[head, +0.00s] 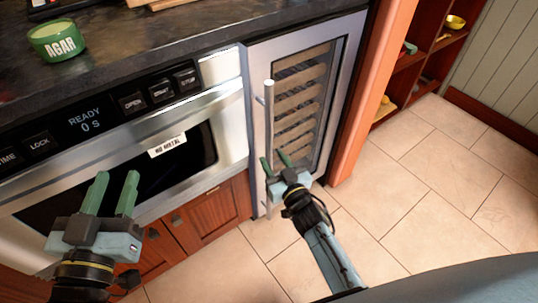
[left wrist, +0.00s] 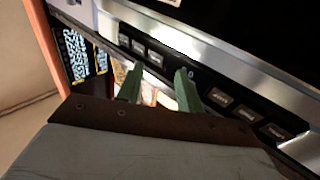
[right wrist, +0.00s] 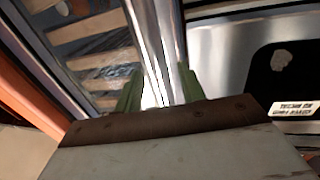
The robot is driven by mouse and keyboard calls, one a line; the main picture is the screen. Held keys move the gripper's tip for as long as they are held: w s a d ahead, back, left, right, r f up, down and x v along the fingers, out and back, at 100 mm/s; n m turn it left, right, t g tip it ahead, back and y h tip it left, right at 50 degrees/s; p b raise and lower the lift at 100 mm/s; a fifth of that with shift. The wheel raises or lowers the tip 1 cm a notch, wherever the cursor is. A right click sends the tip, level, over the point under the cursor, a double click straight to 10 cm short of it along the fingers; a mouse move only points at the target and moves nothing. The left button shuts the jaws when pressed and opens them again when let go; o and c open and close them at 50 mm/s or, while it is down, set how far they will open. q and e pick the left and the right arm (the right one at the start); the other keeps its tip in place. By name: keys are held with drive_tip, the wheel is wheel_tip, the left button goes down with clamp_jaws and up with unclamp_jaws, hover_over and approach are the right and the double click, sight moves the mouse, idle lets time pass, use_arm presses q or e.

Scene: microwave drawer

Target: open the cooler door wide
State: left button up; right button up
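The cooler door (head: 342,75) is a silver frame with a glass pane, right of the microwave drawer, and looks shut. Slatted shelves show behind the glass. Its long vertical bar handle (head: 269,120) runs down the door's left side. My right gripper (head: 275,161) is open at the handle's lower half, its green fingers pointing at it. In the right wrist view the handle (right wrist: 152,50) passes between the two spread fingers (right wrist: 158,88); I cannot tell whether they touch it. My left gripper (head: 113,190) is open and empty in front of the microwave drawer.
The microwave drawer (head: 225,110) with its control panel stands left of the cooler, under a dark counter (head: 150,35). A green AGAR tin (head: 57,41) sits on the counter. An orange-brown post (head: 365,95) and open shelves (head: 425,50) are to the right. The tiled floor (head: 430,190) is clear.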

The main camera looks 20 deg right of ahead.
sight(271, 156)
drive_tip(key=w, duration=0.2)
drive_tip(key=w+b, duration=0.1)
drive_tip(key=shift+a, duration=0.25)
use_arm(q)
drive_tip(key=shift+s+d+r+t+h, duration=0.1)
drive_tip(key=shift+s+r+t+h, duration=0.2)
drive_tip(key=shift+r+t, duration=0.5)
drive_tip(key=shift+s+d+r+t+h, duration=0.15)
drive_tip(key=shift+r+t+h, duration=0.25)
drive_tip(key=shift+r, duration=0.7)
drive_tip(key=shift+s+d+r+t+h, duration=0.1)
drive_tip(key=shift+s+r+t+h, duration=0.2)
drive_tip(key=shift+r+t, duration=0.55)
use_arm(e)
drive_tip(key=shift+w, duration=0.3)
use_arm(q)
drive_tip(key=shift+r, duration=0.1)
use_arm(e)
drive_tip(key=shift+c, duration=0.2)
clamp_jaws()
